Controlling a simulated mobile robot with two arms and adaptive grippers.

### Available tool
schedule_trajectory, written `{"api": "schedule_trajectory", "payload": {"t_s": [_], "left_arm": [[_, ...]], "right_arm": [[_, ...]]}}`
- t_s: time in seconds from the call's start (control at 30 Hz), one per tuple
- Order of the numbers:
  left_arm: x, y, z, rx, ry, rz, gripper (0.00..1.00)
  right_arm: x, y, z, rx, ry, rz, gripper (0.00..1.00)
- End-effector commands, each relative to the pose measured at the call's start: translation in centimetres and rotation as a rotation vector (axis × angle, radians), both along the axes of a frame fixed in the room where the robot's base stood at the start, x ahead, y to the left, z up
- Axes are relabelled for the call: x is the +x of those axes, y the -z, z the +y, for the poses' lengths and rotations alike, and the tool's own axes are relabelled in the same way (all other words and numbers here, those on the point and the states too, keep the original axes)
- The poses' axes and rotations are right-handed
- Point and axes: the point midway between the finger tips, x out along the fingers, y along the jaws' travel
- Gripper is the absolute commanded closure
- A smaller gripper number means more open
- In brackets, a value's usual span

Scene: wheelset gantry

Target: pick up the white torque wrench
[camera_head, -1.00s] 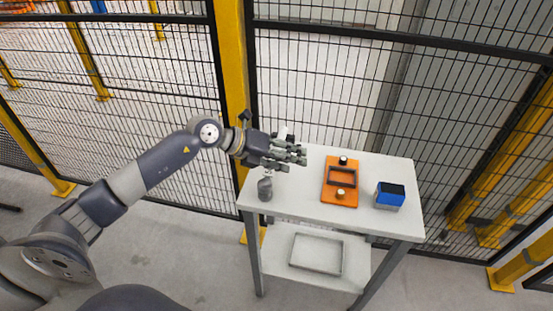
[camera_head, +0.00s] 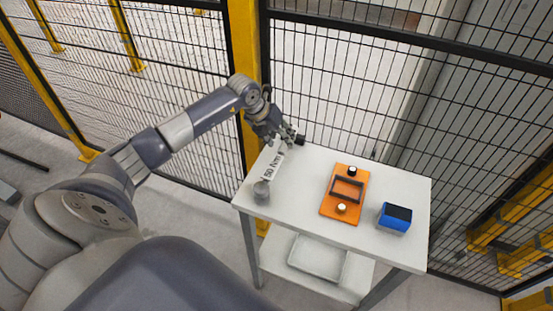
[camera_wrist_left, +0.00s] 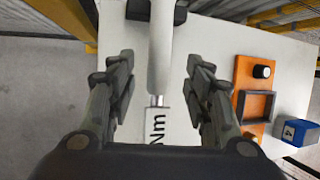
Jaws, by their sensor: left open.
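The white torque wrench (camera_head: 272,166) lies on the white table along its left side, with "Nm" lettering on its body. In the left wrist view the wrench (camera_wrist_left: 160,55) runs lengthwise between the fingers, with a silver collar near the lettering. My left gripper (camera_head: 291,138) is over the table's far left corner, at the wrench's far end. It is open; in the left wrist view the gripper (camera_wrist_left: 158,84) has one finger on each side of the wrench, with visible gaps. The gripper hides part of the wrench in the head view. My right gripper is not in view.
A grey cylinder (camera_head: 262,192) stands at the table's (camera_head: 300,215) near left corner. An orange tray (camera_head: 329,207) with two knobs and a blue box (camera_head: 394,218) are to the right. A mesh fence (camera_head: 340,100) with a yellow post (camera_head: 243,60) is close behind the table.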

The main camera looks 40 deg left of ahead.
Motion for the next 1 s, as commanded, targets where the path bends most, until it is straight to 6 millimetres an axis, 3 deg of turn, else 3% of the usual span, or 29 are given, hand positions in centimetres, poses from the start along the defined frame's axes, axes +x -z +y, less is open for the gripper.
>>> {"api": "schedule_trajectory", "payload": {"t_s": [0.13,0.43,0.77,0.97,1.0], "left_arm": [[0.4,1.0,-0.2,-0.003,-0.001,0.004,0.53],[1.8,4.4,-0.5,-0.003,-0.001,0.002,0.53],[2.0,5.0,-0.6,0.0,0.001,0.0,0.53],[2.0,5.0,-0.6,0.0,0.001,0.0,0.99],[2.0,5.0,-0.6,0.0,0.001,0.0,1.0]], "right_arm": [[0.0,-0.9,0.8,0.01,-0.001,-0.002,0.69],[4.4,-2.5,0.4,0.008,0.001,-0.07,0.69],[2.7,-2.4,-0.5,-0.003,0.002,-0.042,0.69],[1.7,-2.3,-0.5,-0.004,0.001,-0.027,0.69],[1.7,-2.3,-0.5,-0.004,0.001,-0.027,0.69]]}}
